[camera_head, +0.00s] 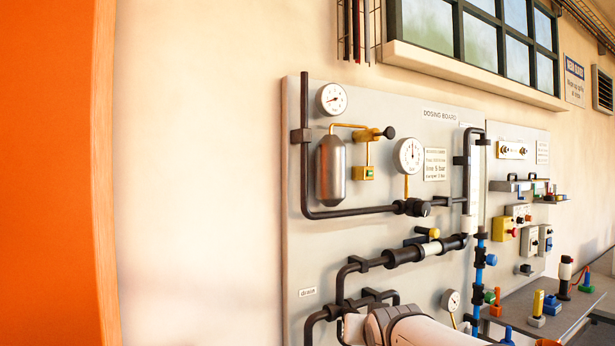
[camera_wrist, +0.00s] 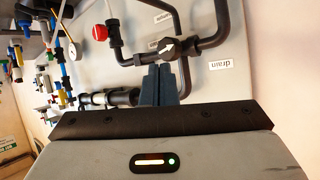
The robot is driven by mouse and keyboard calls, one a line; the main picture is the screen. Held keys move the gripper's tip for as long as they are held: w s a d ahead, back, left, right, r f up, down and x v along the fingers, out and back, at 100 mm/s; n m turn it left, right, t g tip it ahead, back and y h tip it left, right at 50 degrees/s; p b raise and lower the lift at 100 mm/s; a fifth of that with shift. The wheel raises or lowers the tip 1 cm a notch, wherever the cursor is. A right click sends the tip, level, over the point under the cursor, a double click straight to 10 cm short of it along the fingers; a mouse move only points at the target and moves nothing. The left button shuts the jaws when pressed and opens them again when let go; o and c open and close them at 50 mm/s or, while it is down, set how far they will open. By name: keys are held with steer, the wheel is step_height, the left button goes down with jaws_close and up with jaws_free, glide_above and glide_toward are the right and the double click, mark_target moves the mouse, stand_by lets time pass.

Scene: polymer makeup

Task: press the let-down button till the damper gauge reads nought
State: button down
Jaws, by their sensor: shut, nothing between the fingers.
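The damper looks to be the grey metal vessel (camera_head: 331,168) at the upper left of the dosing board, held in the black pipe loop. A round white gauge (camera_head: 332,99) sits just above it; its needle is too small to read surely. A small yellow box with a green button (camera_head: 369,172), likely the let-down button, hangs right of the vessel on a brass line. My gripper (camera_wrist: 160,80) is shut and empty, in front of the lower pipework near the drain label (camera_wrist: 219,65), well below the button. In the head view my arm hides its fingertips.
A second gauge (camera_head: 410,155) and black piping stand out from the board (camera_head: 300,240). A lower gauge (camera_head: 451,300) is near my arm. A black valve with a white arrow (camera_wrist: 177,48) is by the fingertips. A bench (camera_head: 560,325) with coloured fittings is at right.

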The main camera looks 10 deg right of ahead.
mark_target(370, 173)
steer(key=w+d+r+m+t+h, duration=0.1)
steer(key=w+d+r+t, duration=0.1)
steer(key=r, duration=0.7)
steer(key=w+d+r+t+h+p, duration=0.1)
steer(key=w+d+r+t+h, duration=0.1)
steer(key=d+r+t, duration=0.3)
steer(key=w+d+r+m+t+h+p, duration=0.1)
steer(key=w+d+r+t, duration=0.2)
steer(key=r, duration=1.1)
steer(key=shift+w+d+m+t+h, duration=0.15)
steer(key=shift+d+m+t+h, duration=0.2)
steer(key=shift+d, duration=0.45)
steer(key=w+a+p, duration=0.3)
steer(key=w+p, duration=0.1)
steer(key=w, duration=0.4)
steer(key=shift+w, duration=0.15)
steer(key=shift+w, duration=0.1)
